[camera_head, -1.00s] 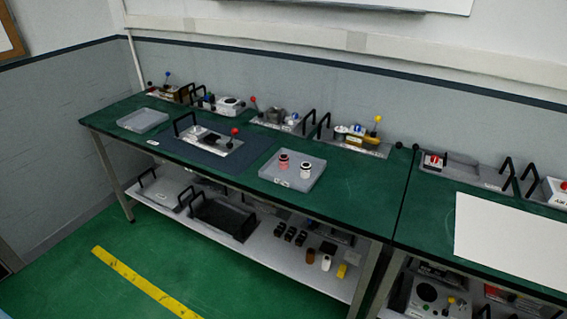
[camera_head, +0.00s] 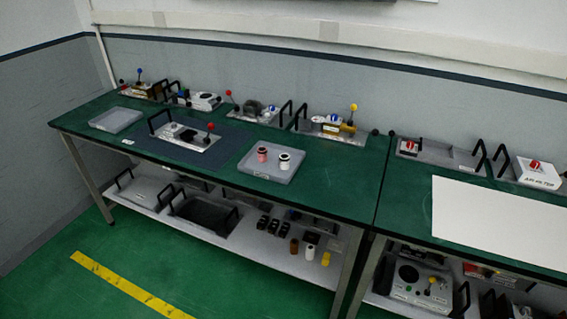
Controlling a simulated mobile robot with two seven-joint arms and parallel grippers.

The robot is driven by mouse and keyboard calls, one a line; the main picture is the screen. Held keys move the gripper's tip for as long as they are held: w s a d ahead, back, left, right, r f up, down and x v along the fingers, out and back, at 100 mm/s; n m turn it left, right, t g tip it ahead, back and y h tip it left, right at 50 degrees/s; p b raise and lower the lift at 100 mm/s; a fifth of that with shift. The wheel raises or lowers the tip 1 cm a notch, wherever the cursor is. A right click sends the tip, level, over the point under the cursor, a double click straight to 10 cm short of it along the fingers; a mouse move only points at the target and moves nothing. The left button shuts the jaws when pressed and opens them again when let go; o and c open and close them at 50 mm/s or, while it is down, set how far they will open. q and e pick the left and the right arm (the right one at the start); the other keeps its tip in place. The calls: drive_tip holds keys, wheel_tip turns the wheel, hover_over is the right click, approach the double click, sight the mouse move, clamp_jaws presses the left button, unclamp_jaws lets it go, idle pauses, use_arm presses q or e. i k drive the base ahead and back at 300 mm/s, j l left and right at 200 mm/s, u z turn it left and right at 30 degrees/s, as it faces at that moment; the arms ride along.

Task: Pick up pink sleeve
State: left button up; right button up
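The pink sleeve (camera_head: 262,155) is a small pinkish-red cylinder with a dark top. It stands upright in a shallow grey tray (camera_head: 266,176) on the green bench. A white sleeve with a dark top (camera_head: 285,160) stands just to its right in the same tray. Neither of my grippers shows in the head view.
A green-topped bench (camera_head: 330,180) runs along the wall, with handled device trays at its back. A device on a dark mat (camera_head: 186,137) and an empty grey tray (camera_head: 115,120) lie to the left. A lower shelf holds more parts. The green floor in front is clear.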

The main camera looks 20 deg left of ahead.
sight(262, 151)
drive_tip(key=u, duration=0.75)
drive_tip(key=i+j+u, duration=0.15)
drive_tip(key=i+u, duration=0.75)
drive_tip(key=k, duration=0.1)
